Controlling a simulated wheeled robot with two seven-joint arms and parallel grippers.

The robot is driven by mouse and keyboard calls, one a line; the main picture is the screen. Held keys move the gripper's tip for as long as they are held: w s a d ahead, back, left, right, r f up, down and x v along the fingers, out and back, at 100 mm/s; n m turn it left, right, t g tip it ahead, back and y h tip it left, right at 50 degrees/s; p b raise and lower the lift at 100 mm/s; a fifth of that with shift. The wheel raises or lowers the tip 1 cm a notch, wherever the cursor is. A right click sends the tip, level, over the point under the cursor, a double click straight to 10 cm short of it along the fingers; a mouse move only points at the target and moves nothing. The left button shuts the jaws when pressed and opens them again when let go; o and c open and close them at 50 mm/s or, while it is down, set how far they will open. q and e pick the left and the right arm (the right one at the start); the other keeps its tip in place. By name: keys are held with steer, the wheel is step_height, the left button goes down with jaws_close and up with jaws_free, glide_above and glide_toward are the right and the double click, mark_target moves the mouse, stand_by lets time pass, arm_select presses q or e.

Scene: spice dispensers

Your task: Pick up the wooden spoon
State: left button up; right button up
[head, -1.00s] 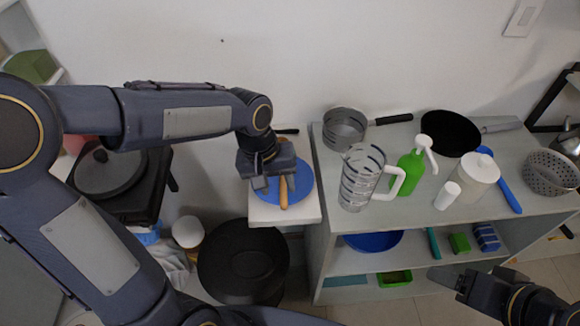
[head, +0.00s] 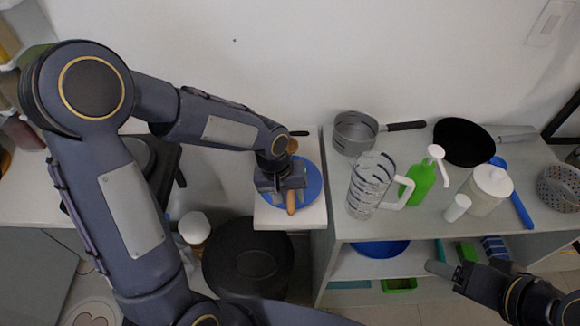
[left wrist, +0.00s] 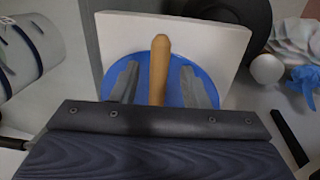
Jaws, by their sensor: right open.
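The wooden spoon (head: 291,203) lies across a blue plate (head: 312,185) on a white board or shelf. Its handle end points toward me, and a rounded wooden part (head: 292,146) shows behind my gripper. My left gripper (head: 282,193) is right over the spoon. In the left wrist view the spoon's handle (left wrist: 159,68) stands between the two separate fingers (left wrist: 159,88), with blue plate visible on both sides, so the gripper is open around it. The spoon's middle is hidden. My right gripper (head: 450,273) is open and empty, low at the right, away from the spoon.
To the right, a counter holds a grey saucepan (head: 353,134), a clear jug (head: 368,184), a green bottle (head: 419,180), a black pan (head: 463,140) and a white canister (head: 488,188). A dark round pot (head: 247,260) stands below the white surface (head: 263,217).

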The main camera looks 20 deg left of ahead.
arm_select(q)
jaws_close()
